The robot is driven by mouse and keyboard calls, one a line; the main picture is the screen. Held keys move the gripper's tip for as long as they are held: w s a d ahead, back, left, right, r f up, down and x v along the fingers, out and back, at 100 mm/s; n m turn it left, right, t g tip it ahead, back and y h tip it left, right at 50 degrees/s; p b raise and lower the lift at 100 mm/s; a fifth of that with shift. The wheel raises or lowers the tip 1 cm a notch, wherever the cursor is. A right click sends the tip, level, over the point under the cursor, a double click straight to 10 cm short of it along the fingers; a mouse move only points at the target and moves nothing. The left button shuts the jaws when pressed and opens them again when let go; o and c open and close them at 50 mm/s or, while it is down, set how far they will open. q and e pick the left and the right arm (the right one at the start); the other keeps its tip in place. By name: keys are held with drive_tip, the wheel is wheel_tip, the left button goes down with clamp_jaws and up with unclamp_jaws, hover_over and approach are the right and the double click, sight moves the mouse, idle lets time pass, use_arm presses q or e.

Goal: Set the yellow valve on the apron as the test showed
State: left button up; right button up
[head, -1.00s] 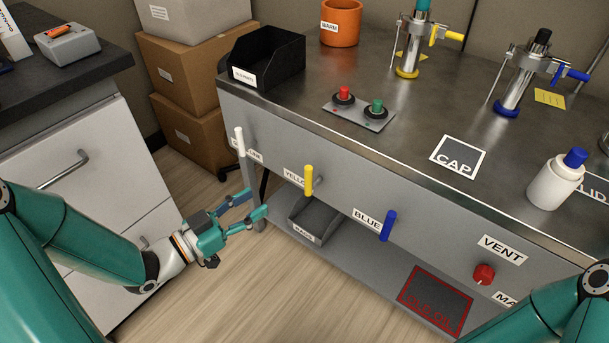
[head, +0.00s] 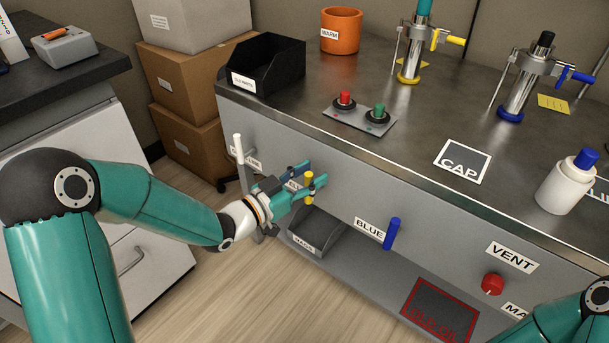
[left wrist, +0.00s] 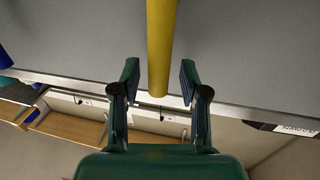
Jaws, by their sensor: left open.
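The yellow valve handle (head: 309,186) hangs on the grey front apron (head: 345,195) of the bench, close to upright. My left gripper (head: 308,174) is at it, with the fingers spread on either side of the handle. In the left wrist view the yellow handle (left wrist: 160,50) runs down between the two open fingertips (left wrist: 158,82), with gaps on both sides. The valve's label is mostly hidden by the gripper. My right gripper is not in view; only part of that arm shows at the lower right.
A white handle (head: 238,148) stands left of the yellow one and a blue handle (head: 392,233) right of it. A red knob (head: 492,284) sits under the VENT label. A grey bin (head: 318,238) is on the low shelf below. Red and green buttons (head: 360,113) are on the bench top.

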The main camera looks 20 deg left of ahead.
use_arm(q)
drive_tip(key=c, duration=0.8)
clamp_jaws()
drive_tip(key=shift+w+a, duration=0.15)
drive_tip(key=shift+a, duration=0.15)
drive_tip(key=shift+d, duration=0.15)
drive_tip(key=shift+d, duration=0.2)
